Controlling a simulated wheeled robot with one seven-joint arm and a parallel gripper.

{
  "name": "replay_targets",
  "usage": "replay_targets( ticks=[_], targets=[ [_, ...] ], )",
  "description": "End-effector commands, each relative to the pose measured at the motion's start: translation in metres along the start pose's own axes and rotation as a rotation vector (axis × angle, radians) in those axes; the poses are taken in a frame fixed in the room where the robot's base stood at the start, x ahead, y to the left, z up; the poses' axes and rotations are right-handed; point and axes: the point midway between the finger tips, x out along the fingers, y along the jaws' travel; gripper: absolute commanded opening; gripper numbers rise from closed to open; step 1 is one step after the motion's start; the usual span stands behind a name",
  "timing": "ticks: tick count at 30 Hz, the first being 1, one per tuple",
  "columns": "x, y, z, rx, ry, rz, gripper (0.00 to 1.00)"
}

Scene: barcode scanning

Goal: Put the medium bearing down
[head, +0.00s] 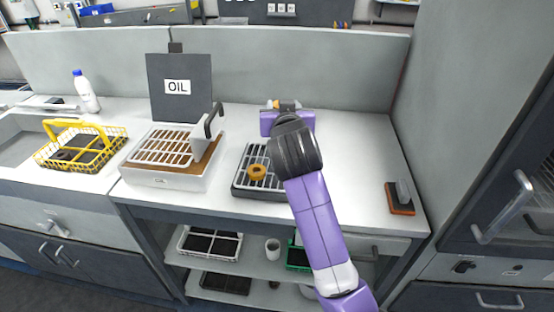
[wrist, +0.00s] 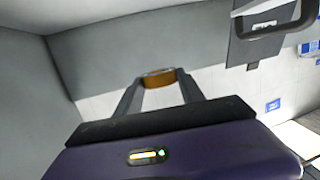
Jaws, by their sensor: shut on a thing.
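My gripper (wrist: 158,82) is shut on an orange-brown bearing (wrist: 158,76), which shows edge-on between the two fingertips in the wrist view. In the head view my gripper (head: 283,105) is beyond my purple hand, above the back part of the counter, and the held bearing is mostly hidden there. A second, golden ring-shaped bearing (head: 257,172) lies on the dark grated tray (head: 246,188), left of my arm. My arm covers the right part of that tray. I cannot tell the two bearings' relative sizes.
A white basin with a grate and tap (head: 163,180) stands left of the tray, before the OIL sign (head: 178,87). A yellow wire basket (head: 82,147) is further left. An orange-and-grey brush-like item (head: 400,198) lies right. The counter between (head: 355,165) is clear.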

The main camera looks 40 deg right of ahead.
Motion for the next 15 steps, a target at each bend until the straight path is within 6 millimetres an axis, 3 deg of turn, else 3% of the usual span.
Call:
replay_targets(
  ticks=[3,15],
  targets=[
    [0.006,0.001,0.032,-0.005,-0.007,0.001,0.0],
    [0.024,0.001,0.119,-0.003,-0.004,0.001,0.0]
  ],
)
